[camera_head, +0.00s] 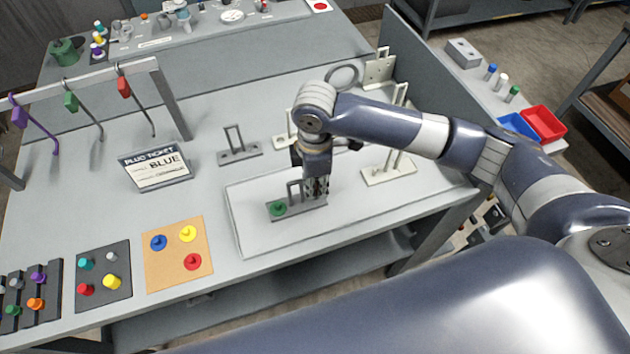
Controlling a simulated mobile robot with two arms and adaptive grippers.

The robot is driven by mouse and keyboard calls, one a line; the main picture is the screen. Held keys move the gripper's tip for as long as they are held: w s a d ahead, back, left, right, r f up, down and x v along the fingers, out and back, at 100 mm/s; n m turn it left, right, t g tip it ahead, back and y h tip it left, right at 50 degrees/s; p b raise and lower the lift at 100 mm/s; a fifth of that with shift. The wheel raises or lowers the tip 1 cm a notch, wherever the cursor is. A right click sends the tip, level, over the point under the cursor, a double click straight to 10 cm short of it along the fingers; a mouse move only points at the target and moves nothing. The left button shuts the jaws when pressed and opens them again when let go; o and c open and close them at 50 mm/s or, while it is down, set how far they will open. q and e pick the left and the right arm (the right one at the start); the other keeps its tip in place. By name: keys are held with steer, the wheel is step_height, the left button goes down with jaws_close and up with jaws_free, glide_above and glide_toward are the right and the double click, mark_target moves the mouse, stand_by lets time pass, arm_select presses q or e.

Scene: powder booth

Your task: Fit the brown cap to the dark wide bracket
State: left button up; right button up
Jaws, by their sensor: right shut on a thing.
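A dark wide bracket (290,213) lies on the pale board (245,232) at the table's front middle. It has an upright frame and a green cap (278,208) on its left end. My right gripper (318,192) points down over the bracket's right end, its fingertips at or just above it. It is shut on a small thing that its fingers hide. I see no brown cap in the open, and cannot tell whether the held thing touches the bracket. My left gripper is out of view.
Another dark bracket (240,154) stands behind. A pale bracket (388,174) stands to the right. Boards with coloured plugs (178,254) lie at the front left. A ticket reading BLUE (155,171) stands near a rack with hanging hooks (148,68). A partition (425,85) edges the right.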

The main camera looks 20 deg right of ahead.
steer(key=shift+f, duration=1)
steer(key=o, duration=0.8)
steer(key=shift+c, duration=0.2)
steer(key=shift+r, duration=0.15)
step_height(320, 180, up, 12)
